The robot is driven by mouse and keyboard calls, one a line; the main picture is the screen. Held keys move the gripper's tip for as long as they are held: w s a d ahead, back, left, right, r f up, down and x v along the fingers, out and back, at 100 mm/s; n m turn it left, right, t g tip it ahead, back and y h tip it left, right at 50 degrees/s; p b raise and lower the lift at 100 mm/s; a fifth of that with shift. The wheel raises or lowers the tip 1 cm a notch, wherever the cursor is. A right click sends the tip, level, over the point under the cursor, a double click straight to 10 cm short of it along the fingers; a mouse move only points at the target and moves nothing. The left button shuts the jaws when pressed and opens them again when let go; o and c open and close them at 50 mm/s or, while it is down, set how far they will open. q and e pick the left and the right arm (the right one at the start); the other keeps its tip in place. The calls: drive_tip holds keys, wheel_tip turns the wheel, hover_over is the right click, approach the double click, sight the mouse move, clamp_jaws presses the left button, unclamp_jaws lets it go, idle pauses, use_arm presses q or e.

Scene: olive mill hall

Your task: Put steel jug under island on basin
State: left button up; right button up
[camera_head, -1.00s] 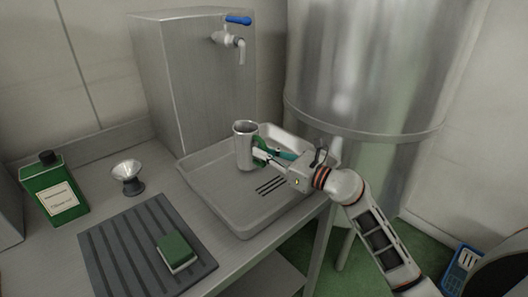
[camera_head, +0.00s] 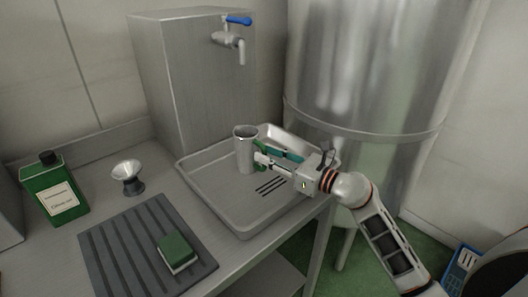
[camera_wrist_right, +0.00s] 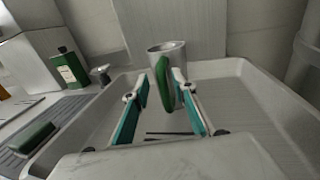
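The steel jug (camera_head: 244,152), a metal cylinder with a green handle, stands upright in the shallow grey basin (camera_head: 228,222). In the right wrist view the jug (camera_wrist_right: 170,49) is straight ahead, with its handle (camera_wrist_right: 163,85) towards me. My right gripper (camera_head: 263,154) is at the handle side of the jug, to its right. Its teal-padded fingers are spread apart, one on each side of the handle, with gaps visible in the wrist view (camera_wrist_right: 160,88). Whether the jug's base rests flat is partly hidden. My left gripper is not in view.
A steel tank with a blue-handled tap (camera_head: 237,20) stands behind the basin. A large steel vat (camera_head: 370,80) is at the right. Left are a green bottle (camera_head: 56,188), a small metal funnel-like cup (camera_head: 128,176) and a ribbed mat (camera_head: 120,250) with a green sponge (camera_head: 176,250).

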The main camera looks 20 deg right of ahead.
drive_tip(key=b+v, duration=0.1)
drive_tip(key=v, duration=0.9)
drive_tip(key=shift+r, duration=0.2)
drive_tip(key=shift+d, duration=0.1)
